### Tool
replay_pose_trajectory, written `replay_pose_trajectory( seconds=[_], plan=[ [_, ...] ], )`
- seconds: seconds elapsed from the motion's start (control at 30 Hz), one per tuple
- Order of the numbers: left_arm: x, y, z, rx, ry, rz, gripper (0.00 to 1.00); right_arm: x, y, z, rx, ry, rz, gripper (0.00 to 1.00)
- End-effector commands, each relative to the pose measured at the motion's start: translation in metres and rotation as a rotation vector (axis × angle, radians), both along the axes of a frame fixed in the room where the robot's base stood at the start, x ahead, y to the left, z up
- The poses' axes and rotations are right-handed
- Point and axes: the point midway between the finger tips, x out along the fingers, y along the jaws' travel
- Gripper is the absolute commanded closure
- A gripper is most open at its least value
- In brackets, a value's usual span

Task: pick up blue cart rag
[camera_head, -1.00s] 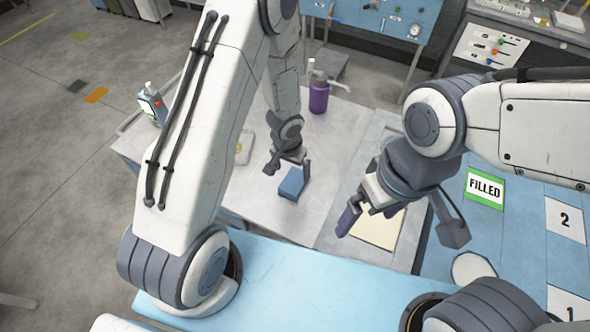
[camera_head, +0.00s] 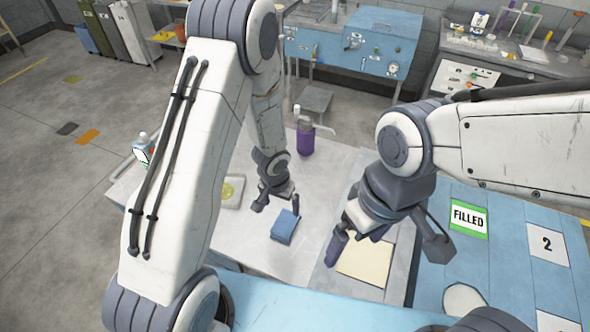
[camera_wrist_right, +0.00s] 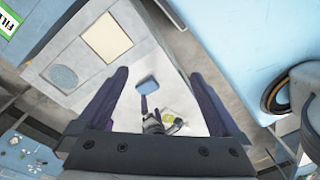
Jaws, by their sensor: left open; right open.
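The blue rag (camera_head: 285,227) is a small folded blue block lying flat on the grey cart top (camera_head: 255,240). It also shows in the right wrist view (camera_wrist_right: 147,83). My left gripper (camera_head: 277,206) is open and empty, just beyond the rag's far edge; one finger overlaps or borders that edge, and contact cannot be told. My right gripper (camera_head: 387,249) is open and empty, to the right of the rag, over the area by the cream sheet. Its two fingers frame the rag from a distance in the right wrist view.
A purple bottle (camera_head: 305,140) stands at the cart's back edge. A pale dish with yellow-green content (camera_head: 229,192) lies left of the rag. A spray bottle (camera_head: 143,149) stands at the left corner. A cream sheet (camera_head: 365,258) lies at right. Cart top before the rag is clear.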

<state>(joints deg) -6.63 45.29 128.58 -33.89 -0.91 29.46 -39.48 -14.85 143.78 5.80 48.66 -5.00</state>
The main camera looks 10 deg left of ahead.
Motion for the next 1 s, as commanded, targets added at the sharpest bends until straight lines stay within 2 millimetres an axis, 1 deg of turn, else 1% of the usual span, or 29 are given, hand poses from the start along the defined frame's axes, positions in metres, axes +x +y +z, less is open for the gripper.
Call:
replay_pose_trajectory(
  seconds=[0.17,0.27,0.37,0.4,0.47,0.5,0.57,0.7,0.77,0.87,0.9,0.97,1.0],
  plan=[
    [0.000,0.000,0.000,0.000,0.000,0.000,0.00,0.038,0.029,0.002,-0.004,0.033,0.225,0.00],
    [0.000,0.000,0.000,0.000,0.000,0.000,0.00,0.066,0.049,-0.002,0.006,0.057,0.393,0.00],
    [0.000,0.000,0.000,0.000,0.000,0.000,0.00,0.093,0.068,-0.010,0.023,0.077,0.563,0.00],
    [0.000,0.000,0.000,0.000,0.000,0.000,0.00,0.104,0.075,-0.015,0.034,0.085,0.630,0.00],
    [0.000,0.000,0.000,0.000,0.000,0.000,0.00,0.120,0.084,-0.024,0.050,0.097,0.733,0.00],
    [0.000,0.000,0.000,0.000,0.000,0.000,0.00,0.131,0.091,-0.030,0.064,0.103,0.801,0.00],
    [0.000,0.000,0.000,0.000,0.000,0.000,0.00,0.146,0.099,-0.041,0.085,0.113,0.902,0.00],
    [0.000,0.000,0.000,0.000,0.000,0.000,0.00,0.180,0.117,-0.072,0.147,0.127,1.138,0.00],
    [0.000,0.000,0.000,0.000,0.000,0.000,0.00,0.193,0.122,-0.087,0.179,0.131,1.238,0.00],
    [0.000,0.000,0.000,0.000,0.000,0.000,0.00,0.213,0.130,-0.116,0.236,0.131,1.406,0.00],
    [0.000,0.000,0.000,0.000,0.000,0.000,0.00,0.221,0.133,-0.128,0.260,0.127,1.471,0.00],
    [0.000,0.000,0.000,0.000,0.000,0.000,0.00,0.230,0.137,-0.147,0.298,0.121,1.574,0.00],
    [0.000,0.000,0.000,0.000,0.000,0.000,0.00,0.235,0.140,-0.161,0.320,0.114,1.643,0.00]
  ],
)
